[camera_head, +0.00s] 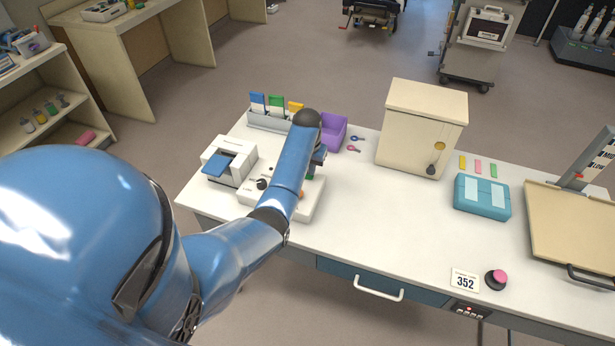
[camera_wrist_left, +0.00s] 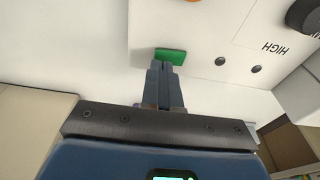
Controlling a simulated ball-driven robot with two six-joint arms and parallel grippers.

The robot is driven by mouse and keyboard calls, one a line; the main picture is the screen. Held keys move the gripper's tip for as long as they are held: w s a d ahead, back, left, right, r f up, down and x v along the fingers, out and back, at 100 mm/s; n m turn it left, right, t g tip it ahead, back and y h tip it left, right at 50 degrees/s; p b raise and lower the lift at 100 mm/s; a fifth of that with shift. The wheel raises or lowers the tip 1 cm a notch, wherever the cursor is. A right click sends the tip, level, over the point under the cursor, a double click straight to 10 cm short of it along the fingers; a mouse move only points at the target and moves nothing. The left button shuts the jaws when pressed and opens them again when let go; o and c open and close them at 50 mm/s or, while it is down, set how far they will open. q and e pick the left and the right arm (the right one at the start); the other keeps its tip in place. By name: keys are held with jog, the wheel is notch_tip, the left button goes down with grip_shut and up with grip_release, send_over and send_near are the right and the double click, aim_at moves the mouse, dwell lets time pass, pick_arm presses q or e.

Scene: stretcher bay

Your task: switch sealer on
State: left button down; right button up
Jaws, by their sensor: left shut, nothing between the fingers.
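The sealer (camera_head: 302,210) appears to be the low white unit with knobs at the table's left front; my left arm covers part of it. In the left wrist view its white panel (camera_wrist_left: 215,35) shows the word HIGH, a black knob (camera_wrist_left: 304,16), two small dark buttons and a green switch (camera_wrist_left: 171,56). My left gripper (camera_wrist_left: 165,68) is shut and empty, its fingertips at the near edge of the green switch. I cannot tell whether they touch it. In the head view the left gripper (camera_head: 319,157) is mostly hidden behind its arm. My right gripper is not in view.
A white device with a blue flap (camera_head: 217,163) stands left of the sealer. A card rack (camera_head: 266,119) and purple bin (camera_head: 333,132) stand behind it. The table's middle is clear.

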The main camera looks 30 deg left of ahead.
pick_arm(q)
jog(key=shift+f+b, duration=0.55)
jog(key=shift+f, duration=0.3)
dwell(0.9)
jog(key=shift+r, duration=0.15)
notch_tip(320, 180, up, 7)
jog(key=p, duration=0.6)
jog(key=shift+p, duration=0.4)
jog(key=shift+w, duration=0.1)
